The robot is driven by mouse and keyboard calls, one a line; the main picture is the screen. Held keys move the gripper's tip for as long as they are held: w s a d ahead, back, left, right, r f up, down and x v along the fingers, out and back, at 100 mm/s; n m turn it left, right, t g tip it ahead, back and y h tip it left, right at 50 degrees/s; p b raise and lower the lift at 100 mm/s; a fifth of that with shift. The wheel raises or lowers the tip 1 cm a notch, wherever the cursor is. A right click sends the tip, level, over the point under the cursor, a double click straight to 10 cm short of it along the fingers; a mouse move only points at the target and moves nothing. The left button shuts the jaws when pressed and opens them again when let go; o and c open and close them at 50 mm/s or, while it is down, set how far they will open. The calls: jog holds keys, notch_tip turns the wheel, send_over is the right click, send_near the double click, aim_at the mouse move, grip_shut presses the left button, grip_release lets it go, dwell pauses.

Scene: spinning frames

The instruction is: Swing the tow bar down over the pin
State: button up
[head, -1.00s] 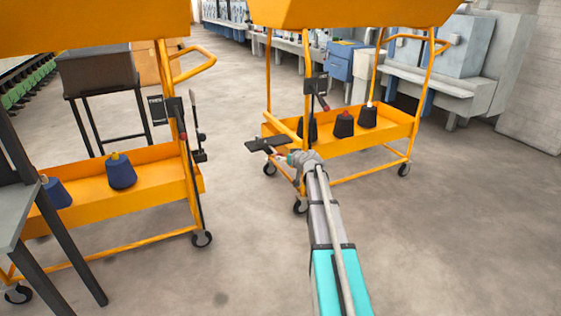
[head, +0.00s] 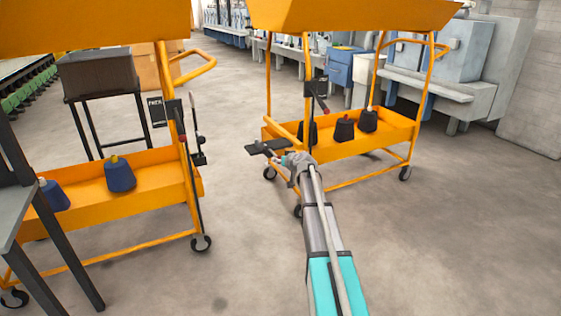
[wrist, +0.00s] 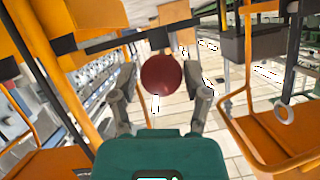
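A dark flat bar (head: 262,147), apparently the tow bar, sticks out roughly level to the left of the right-hand orange trolley. In the wrist view the bar (wrist: 105,43) runs across the top from near the orange post. A dark red ball knob (wrist: 161,76) is in front of it. My gripper (head: 284,158) is beside the bar in the head view. In the wrist view my gripper (wrist: 160,80) has its fingers apart, one on each side of the knob, with slight gaps. I cannot make out the pin.
The left orange trolley (head: 150,185) has an upright dark rod (head: 195,120) beside its post. The right orange trolley (head: 350,145) carries dark cones. A grey table (head: 15,210) is at the left edge. Floor between and right of the trolleys is clear.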

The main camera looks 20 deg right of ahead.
aim_at(275, 154)
grip_shut()
jog(key=shift+w+a, duration=0.1)
jog(key=shift+w, duration=2.8)
